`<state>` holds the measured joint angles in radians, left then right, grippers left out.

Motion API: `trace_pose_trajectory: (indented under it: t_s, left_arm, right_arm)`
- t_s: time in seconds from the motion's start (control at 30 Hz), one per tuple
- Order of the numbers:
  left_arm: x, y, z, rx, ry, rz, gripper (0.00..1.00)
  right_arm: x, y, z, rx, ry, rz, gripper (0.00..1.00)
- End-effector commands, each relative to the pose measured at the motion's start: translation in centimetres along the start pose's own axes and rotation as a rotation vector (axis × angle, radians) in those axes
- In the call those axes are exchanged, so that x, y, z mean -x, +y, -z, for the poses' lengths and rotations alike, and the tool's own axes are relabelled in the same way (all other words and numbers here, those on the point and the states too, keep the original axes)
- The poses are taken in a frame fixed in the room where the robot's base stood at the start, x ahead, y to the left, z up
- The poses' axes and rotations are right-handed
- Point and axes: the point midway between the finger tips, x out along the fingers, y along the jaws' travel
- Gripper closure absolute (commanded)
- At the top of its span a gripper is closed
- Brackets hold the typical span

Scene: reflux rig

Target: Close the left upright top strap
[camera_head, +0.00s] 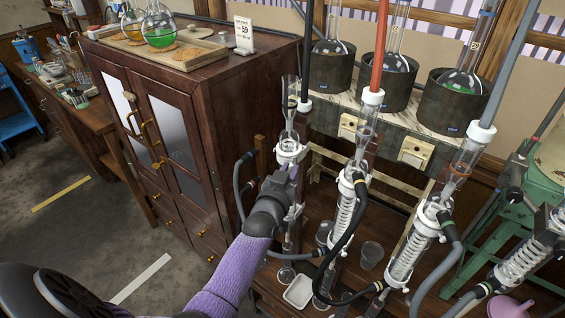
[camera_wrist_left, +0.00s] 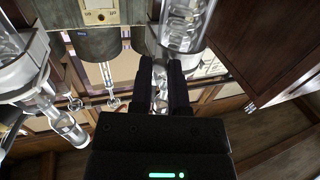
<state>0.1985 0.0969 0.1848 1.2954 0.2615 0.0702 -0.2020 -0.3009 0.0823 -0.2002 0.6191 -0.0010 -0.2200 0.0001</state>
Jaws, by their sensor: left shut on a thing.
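The left upright (camera_head: 289,118) is the leftmost glass column of the rig. A white top strap (camera_head: 289,152) rings it near the middle of the head view. My left gripper (camera_head: 291,172) is just below and against this strap. In the left wrist view, its dark fingers (camera_wrist_left: 161,82) are closed around a narrow, shiny pale piece at the glass column (camera_wrist_left: 187,22). The fingers and wrist hide most of this piece, and I cannot tell whether the strap is fully closed. My right gripper is in neither view.
Flasks in dark heating pots (camera_head: 333,66) sit on the shelf behind. A wooden cabinet (camera_head: 225,120) stands left. The floor (camera_head: 75,240) at front left is clear.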

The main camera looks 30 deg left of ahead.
Motion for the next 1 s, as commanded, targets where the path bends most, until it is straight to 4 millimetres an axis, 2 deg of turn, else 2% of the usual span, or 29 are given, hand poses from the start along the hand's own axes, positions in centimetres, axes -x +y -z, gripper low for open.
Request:
trace_pose_trajectory:
  t_s: [0.03, 0.2, 0.53, 0.57, 0.7, 1.0]
  left_arm:
    - [-0.31, 0.21, 0.62, 0.009, 0.012, 0.037, 1.00]
    - [-0.59, 0.69, 0.31, 0.001, 0.008, 0.106, 1.00]
    - [-0.59, 0.76, 0.17, -0.001, 0.006, 0.113, 1.00]
    - [-0.59, 0.76, 0.17, -0.001, 0.005, 0.113, 0.73]
    - [-0.58, 0.77, 0.11, -0.001, 0.004, 0.112, 0.44]
    - [-0.36, 0.80, 0.10, -0.001, 0.001, 0.111, 0.44]
  right_arm:
    - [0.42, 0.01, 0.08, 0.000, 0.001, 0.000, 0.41]
    - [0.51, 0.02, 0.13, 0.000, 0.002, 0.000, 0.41]
    - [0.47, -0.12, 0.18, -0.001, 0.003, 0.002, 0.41]
    - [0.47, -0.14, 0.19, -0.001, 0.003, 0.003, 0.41]
    - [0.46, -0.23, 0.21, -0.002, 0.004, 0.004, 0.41]
    - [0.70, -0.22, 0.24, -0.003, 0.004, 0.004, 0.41]
